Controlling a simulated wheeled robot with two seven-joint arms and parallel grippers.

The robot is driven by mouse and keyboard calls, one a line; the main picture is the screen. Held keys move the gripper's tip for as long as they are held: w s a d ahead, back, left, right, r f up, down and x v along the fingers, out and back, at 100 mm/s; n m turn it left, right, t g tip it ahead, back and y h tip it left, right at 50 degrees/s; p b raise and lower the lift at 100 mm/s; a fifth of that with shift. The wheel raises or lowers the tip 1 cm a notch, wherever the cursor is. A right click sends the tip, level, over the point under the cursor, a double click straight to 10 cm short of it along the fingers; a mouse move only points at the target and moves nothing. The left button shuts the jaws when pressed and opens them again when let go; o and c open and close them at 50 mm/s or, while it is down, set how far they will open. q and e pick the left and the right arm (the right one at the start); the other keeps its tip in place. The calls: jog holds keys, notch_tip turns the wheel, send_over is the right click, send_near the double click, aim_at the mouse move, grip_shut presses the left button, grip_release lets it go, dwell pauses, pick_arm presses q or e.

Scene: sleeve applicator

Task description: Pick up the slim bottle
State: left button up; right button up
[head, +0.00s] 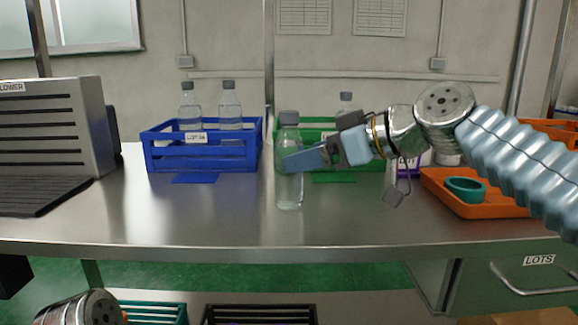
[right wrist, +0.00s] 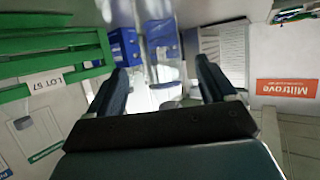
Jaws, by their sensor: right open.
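A clear slim bottle (head: 289,190) with a grey cap stands upright on the steel table, in front of the gap between the blue and green crates. My right gripper (head: 290,160) comes in from the right at the bottle's mid-height. Its jaws are open, and a finger overlaps the bottle in the head view. In the right wrist view a clear bottle (right wrist: 163,45) shows between and beyond the two open fingers (right wrist: 165,85). Whether a finger touches it I cannot tell. My left gripper is not in view.
A blue crate (head: 205,158) with two clear bottles and a green crate (head: 335,177) stand behind. An orange tray (head: 475,206) with a teal ring (head: 465,188) is at right. A grey slatted machine (head: 60,125) is at left. The table's front is clear.

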jog(key=x, duration=0.7)
jog(key=shift+s, duration=0.1)
jog(key=c, duration=1.1)
jog(key=shift+r, duration=0.1)
jog(key=shift+c, duration=0.8)
jog(key=shift+r+p, duration=0.1)
jog(key=shift+p, duration=0.2)
